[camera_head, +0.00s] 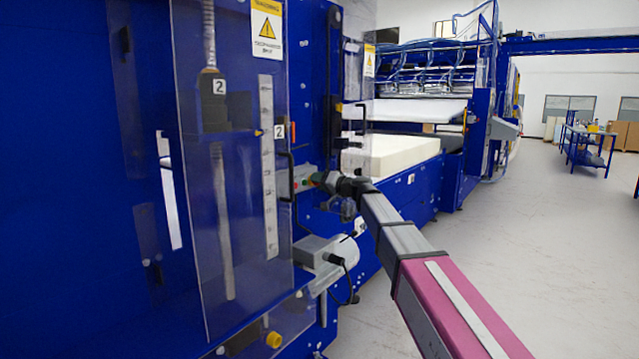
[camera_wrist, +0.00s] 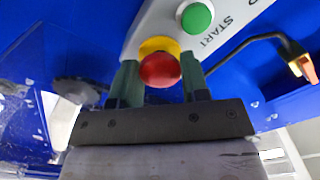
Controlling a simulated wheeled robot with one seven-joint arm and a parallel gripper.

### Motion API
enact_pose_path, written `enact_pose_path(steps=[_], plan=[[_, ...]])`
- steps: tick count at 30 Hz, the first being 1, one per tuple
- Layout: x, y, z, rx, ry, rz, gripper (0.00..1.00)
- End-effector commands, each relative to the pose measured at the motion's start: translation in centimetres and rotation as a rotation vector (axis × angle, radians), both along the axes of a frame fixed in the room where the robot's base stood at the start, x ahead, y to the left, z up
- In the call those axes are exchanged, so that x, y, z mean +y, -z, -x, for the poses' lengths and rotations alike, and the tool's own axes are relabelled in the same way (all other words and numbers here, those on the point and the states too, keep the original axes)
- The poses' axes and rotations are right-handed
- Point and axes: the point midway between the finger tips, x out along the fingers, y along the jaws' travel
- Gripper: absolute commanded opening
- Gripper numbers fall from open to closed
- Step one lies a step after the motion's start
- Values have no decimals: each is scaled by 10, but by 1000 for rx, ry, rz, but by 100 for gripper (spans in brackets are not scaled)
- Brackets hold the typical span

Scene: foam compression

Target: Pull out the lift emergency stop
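The emergency stop (camera_wrist: 160,69) is a red mushroom button on a yellow collar, low on a light grey control box (camera_wrist: 150,36). In the wrist view the two greenish fingers of my gripper (camera_wrist: 160,80) stand on either side of the red head, with no clear gap between them and its sides. My gripper looks shut on it.
A green START button (camera_wrist: 197,17) sits beside the stop on the same box. A black handle (camera_head: 287,178) and a clear guard panel (camera_head: 235,160) are to the left. A grey motor (camera_head: 328,252) is below. The foam block (camera_head: 392,153) lies behind. Open floor (camera_head: 510,240) is at right.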

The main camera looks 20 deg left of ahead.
Motion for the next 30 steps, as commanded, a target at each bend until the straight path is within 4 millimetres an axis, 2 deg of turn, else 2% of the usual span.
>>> enact_pose_path(steps=[25,26,30], plan=[[-5,0,2,0,0,0,13],[-5,0,2,0,0,0,45],[-5,0,2,0,0,0,90]])
